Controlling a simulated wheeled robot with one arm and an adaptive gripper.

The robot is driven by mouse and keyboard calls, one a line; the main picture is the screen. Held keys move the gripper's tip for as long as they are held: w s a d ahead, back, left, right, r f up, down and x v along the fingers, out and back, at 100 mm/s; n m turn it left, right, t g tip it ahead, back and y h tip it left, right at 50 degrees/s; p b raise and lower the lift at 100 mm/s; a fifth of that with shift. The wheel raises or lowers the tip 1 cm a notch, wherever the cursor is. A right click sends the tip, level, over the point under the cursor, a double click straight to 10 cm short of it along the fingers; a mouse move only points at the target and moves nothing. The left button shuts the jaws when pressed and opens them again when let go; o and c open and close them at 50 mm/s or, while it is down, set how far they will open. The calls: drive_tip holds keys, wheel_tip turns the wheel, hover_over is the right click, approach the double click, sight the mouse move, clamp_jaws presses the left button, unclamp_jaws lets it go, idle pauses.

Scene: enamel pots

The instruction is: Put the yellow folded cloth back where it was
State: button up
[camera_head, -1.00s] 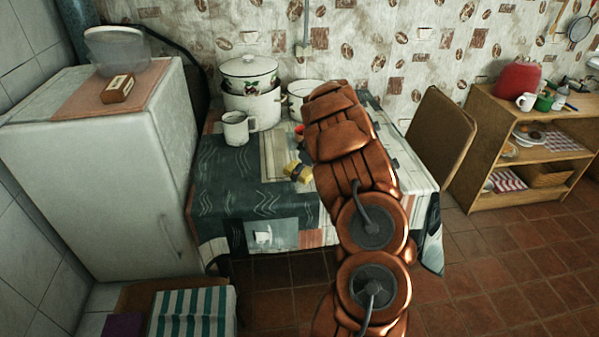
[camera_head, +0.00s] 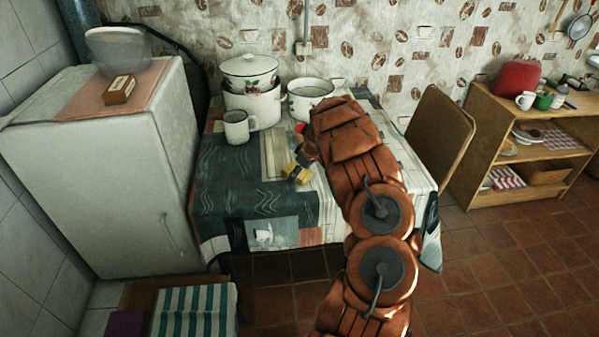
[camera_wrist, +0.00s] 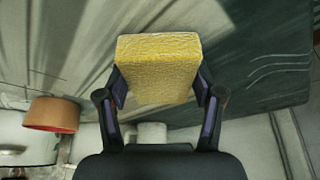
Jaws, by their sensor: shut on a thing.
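The yellow folded cloth (camera_wrist: 157,70) is a thick yellow block between the two fingers of my gripper (camera_wrist: 158,92) in the wrist view. The fingers press on its left and right sides. In the head view the cloth (camera_head: 291,171) shows as a small yellow patch over the middle of the table, left of my arm. My gripper (camera_head: 303,163) is partly hidden by my arm there. I cannot tell whether the cloth touches the tabletop.
The table (camera_head: 225,195) has a patterned cover. A lidded pot (camera_head: 252,105), a white mug (camera_head: 237,127) and an open pot (camera_head: 308,101) stand at its back. A small red thing (camera_head: 299,129) is near them. A chair (camera_head: 440,140) is at the right. The table's front left is clear.

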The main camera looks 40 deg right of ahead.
drive_tip(key=shift+f, duration=0.1)
drive_tip(key=o, duration=1.1)
